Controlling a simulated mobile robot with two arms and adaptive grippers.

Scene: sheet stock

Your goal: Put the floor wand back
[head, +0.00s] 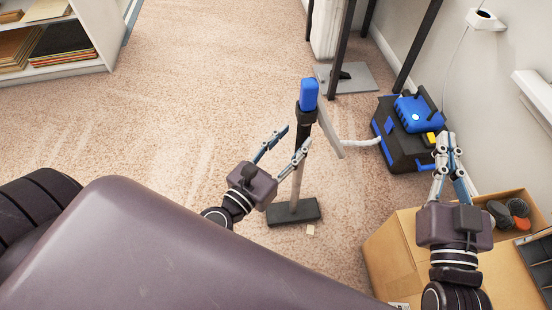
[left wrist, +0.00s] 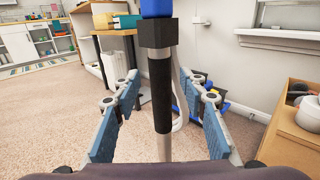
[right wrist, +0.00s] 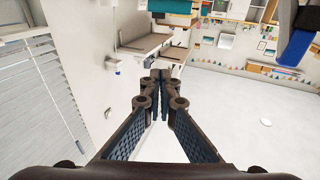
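The floor wand (head: 297,170) stands upright on the carpet, with a blue top (head: 309,95), a black grip, a silver tube and a dark flat floor head (head: 293,212). A pale hose runs from it to the blue and black vacuum machine (head: 407,135). My left gripper (head: 281,142) is open at the wand. In the left wrist view, the wand's black grip (left wrist: 161,90) shows between the open fingers (left wrist: 158,82), with gaps on both sides. My right gripper (head: 448,140) is shut and empty, above the cardboard box; its fingertips meet in the right wrist view (right wrist: 160,78).
A cardboard box (head: 395,250) with several items stands at the lower right. Dark table legs (head: 345,45) and a grey plate (head: 360,77) are behind the wand. A white shelf unit (head: 95,35) is at upper left. The carpet (head: 170,110) between is clear.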

